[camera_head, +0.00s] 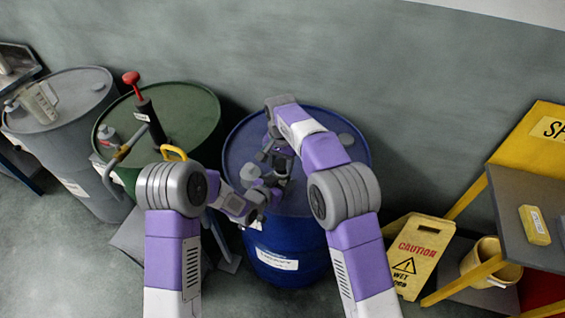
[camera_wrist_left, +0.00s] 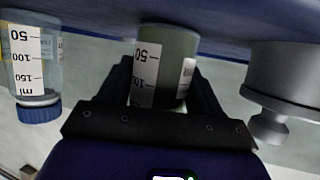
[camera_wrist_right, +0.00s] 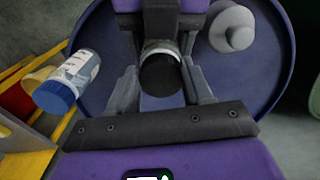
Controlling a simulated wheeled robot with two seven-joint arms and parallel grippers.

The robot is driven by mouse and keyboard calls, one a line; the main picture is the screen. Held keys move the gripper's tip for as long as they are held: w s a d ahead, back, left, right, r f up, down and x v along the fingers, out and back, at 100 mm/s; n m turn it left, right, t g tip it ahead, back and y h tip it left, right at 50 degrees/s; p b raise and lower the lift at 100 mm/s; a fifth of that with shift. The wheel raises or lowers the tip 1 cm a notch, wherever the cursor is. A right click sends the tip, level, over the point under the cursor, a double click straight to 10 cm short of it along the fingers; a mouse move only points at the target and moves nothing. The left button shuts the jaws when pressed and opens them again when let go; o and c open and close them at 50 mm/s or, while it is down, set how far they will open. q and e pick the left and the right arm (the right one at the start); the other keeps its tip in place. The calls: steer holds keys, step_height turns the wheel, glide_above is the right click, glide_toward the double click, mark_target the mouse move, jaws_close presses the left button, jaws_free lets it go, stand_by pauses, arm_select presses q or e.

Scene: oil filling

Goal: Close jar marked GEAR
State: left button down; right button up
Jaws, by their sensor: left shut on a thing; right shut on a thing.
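A squat jar of greenish liquid with a measuring scale (camera_wrist_left: 148,75) stands on the blue drum (camera_head: 283,262). Its side label is too small to read as GEAR. My left gripper (camera_head: 258,198) is shut around the jar's body; its fingers sit on both sides in the left wrist view (camera_wrist_left: 163,85). A black lid (camera_wrist_right: 160,76) is on the jar's mouth side, seen from above in the right wrist view. My right gripper (camera_head: 274,160) is shut on this lid, one finger on each side. Whether the lid is seated on the threads is hidden.
A blue-capped clear jar (camera_wrist_left: 38,75) and a grey metal stepped piece (camera_wrist_left: 285,75) stand on either side of the held jar. A green drum (camera_head: 190,105) with a red-handled pump (camera_head: 140,95) is left. A yellow caution sign (camera_head: 418,255) stands right.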

steer(key=m, duration=0.4)
steer(key=shift+w+a, duration=0.1)
steer(key=shift+a, duration=0.05)
steer(key=m, duration=0.5)
steer(key=shift+w, duration=0.15)
steer(key=o, duration=1)
steer(key=shift+r, duration=2.25)
steer(key=shift+c, duration=0.2)
